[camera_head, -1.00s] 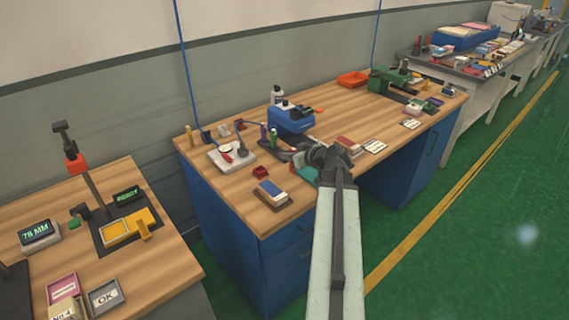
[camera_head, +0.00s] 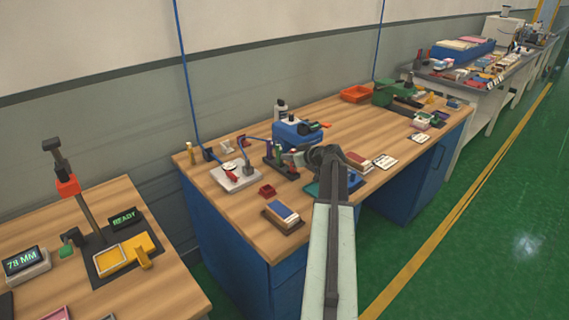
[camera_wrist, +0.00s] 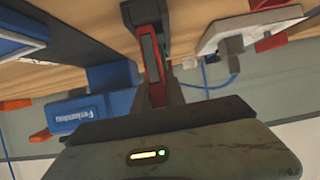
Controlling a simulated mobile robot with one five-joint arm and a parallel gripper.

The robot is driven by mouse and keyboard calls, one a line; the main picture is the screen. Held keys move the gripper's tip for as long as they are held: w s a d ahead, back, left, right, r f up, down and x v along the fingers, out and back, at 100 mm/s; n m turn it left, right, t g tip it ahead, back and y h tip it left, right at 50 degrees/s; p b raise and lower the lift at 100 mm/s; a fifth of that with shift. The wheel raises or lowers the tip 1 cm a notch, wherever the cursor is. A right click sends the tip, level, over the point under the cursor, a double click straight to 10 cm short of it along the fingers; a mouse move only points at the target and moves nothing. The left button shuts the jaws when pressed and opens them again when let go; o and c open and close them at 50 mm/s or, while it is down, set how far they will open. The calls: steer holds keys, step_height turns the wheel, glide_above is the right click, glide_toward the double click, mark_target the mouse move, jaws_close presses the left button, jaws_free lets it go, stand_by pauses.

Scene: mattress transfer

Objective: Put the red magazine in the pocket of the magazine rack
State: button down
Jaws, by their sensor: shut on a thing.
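My gripper (camera_wrist: 156,82) is shut on the red magazine (camera_wrist: 158,88), a narrow red piece that runs up and down in the wrist view, with a dark strip along its face. A dark grey block covers its upper end in that view; I cannot tell whether it is part of the gripper or of the rack. In the head view my gripper (camera_head: 300,157) is over the wooden bench, in front of the blue machine, and the magazine is not clear there. A dark stand with several coloured upright pieces (camera_head: 279,155), perhaps the magazine rack, is just left of my gripper.
The blue machine (camera_head: 298,132) stands behind my gripper and also shows in the wrist view (camera_wrist: 92,113). A white plate with a red part (camera_head: 236,176) and a small red tray (camera_head: 267,191) lie to the left. A notepad block (camera_head: 284,216) is near the front edge.

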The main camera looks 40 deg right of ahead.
steer(key=shift+s+f, duration=0.1)
steer(key=shift+f, duration=0.7)
steer(key=shift+w+a+r, duration=0.15)
steer(key=shift+w+a, duration=0.05)
steer(key=shift+w, duration=0.05)
steer(key=shift+a+f, duration=0.1)
steer(key=shift+f, duration=0.1)
steer(key=c, duration=1.4)
jaws_free()
steer(key=shift+o, duration=0.2)
steer(key=shift+r, duration=0.1)
steer(key=shift+s+r+p, duration=0.15)
steer(key=shift+r+p, duration=0.15)
steer(key=shift+r, duration=0.05)
steer(key=p+v, duration=0.4)
steer(key=v, duration=0.7)
steer(key=shift+s+p, duration=0.35)
steer(key=shift+p, duration=0.05)
